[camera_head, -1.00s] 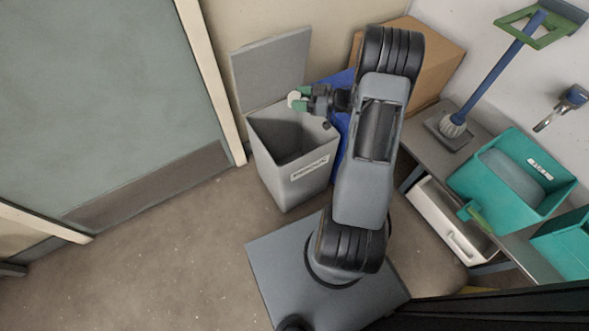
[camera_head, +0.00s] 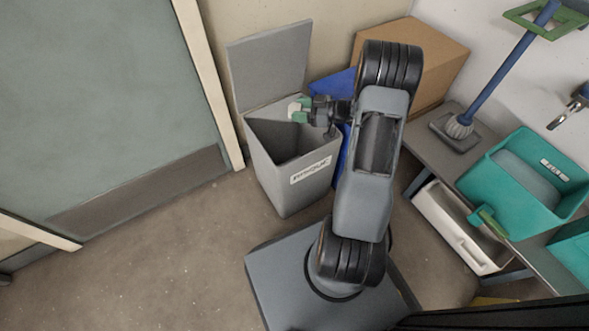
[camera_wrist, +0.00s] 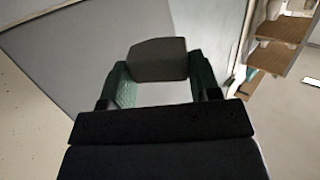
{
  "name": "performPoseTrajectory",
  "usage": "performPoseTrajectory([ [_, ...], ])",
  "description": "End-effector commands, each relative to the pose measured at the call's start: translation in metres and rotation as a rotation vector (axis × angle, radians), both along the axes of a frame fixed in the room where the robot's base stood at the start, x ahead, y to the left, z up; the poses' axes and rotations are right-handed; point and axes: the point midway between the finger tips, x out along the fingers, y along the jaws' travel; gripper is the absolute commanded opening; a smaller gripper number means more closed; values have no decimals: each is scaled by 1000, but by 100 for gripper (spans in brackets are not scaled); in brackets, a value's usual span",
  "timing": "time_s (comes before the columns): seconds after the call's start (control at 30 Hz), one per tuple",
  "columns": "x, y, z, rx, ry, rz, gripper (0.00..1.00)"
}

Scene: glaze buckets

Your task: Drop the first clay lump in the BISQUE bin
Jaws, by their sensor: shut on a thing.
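The grey bin labelled BISQUE (camera_head: 312,183) stands on the floor with its lid (camera_head: 268,66) raised behind it. My gripper (camera_head: 299,110) reaches in from the right over the bin's opening, near its back rim. In the wrist view the lump (camera_wrist: 158,60) looks grey and blocky between the green fingertips. The bin's floor is in shadow, and I cannot tell what lies in it.
A blue bin (camera_head: 343,165) stands just right of the grey bin, partly hidden by my arm. A cardboard box (camera_head: 436,67) is behind it. The floor at left is clear.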

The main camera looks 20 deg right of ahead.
Motion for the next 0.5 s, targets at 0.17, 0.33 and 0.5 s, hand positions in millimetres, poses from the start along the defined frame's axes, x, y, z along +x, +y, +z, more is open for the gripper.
performPoseTrajectory([
  [0.17, 0, 0, 0, 0, 0, 0, 68],
  [0.33, 0, 0, 0, 0, 0, 0, 85],
  [0.5, 0, 0, 0, 0, 0, 0, 87],
])
